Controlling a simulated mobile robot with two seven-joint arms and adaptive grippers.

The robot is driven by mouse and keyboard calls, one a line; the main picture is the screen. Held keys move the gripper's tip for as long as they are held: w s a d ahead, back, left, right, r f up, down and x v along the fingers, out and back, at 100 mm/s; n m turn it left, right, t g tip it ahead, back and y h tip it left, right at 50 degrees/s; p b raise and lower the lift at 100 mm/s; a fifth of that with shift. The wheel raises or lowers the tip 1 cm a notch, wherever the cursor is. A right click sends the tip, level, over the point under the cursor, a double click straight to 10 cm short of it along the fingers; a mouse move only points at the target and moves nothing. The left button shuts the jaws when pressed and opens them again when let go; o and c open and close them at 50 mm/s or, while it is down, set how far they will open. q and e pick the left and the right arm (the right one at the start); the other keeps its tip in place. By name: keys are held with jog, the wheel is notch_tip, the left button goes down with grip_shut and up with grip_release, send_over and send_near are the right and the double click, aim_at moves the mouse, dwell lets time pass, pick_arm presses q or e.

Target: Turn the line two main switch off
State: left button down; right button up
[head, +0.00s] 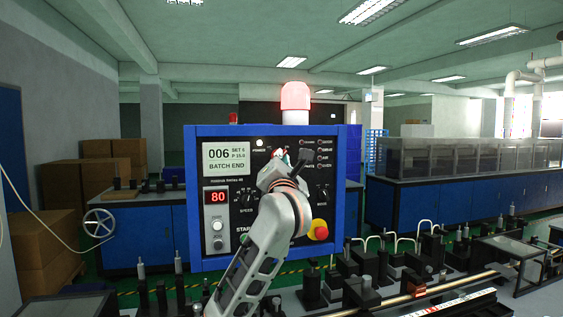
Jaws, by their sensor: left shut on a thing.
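A control panel (220,256) with a blue frame and black face stands in the middle of the head view. Its display (225,160) reads "006", "BATCH END", and a red readout (216,197) shows 80. The POWER lamp (260,142) is lit white. My left gripper (281,160) is at the upper middle of the panel face, shut on what seems to be the main switch; the gripper hides most of it, so its position cannot be told. My right gripper is not in view.
A red beacon (295,97) glows on top of the panel. A red emergency stop (319,229) on yellow sits right of my arm. Black knobs (247,197) are close by. Machine parts and rods (365,262) crowd the lower right. Cardboard boxes (45,212) stand at left.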

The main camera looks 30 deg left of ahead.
pick_arm(q)
jog(key=n+g+y+b, duration=0.2)
jog(key=n+g+b, duration=0.1)
jog(key=n, duration=0.5)
jog(key=n+g+y+b, duration=0.3)
jog(key=n+b, duration=0.1)
jog(key=n, duration=0.4)
jog(key=n+g+y+b, duration=0.2)
jog(key=n+g+b, duration=0.1)
jog(key=n, duration=0.5)
jog(key=shift+w+d+f, duration=0.1)
jog(key=shift+w+d, duration=0.1)
jog(key=shift+w, duration=0.05)
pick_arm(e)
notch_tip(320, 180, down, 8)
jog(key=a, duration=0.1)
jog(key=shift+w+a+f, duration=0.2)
pick_arm(q)
jog(key=shift+n, duration=0.4)
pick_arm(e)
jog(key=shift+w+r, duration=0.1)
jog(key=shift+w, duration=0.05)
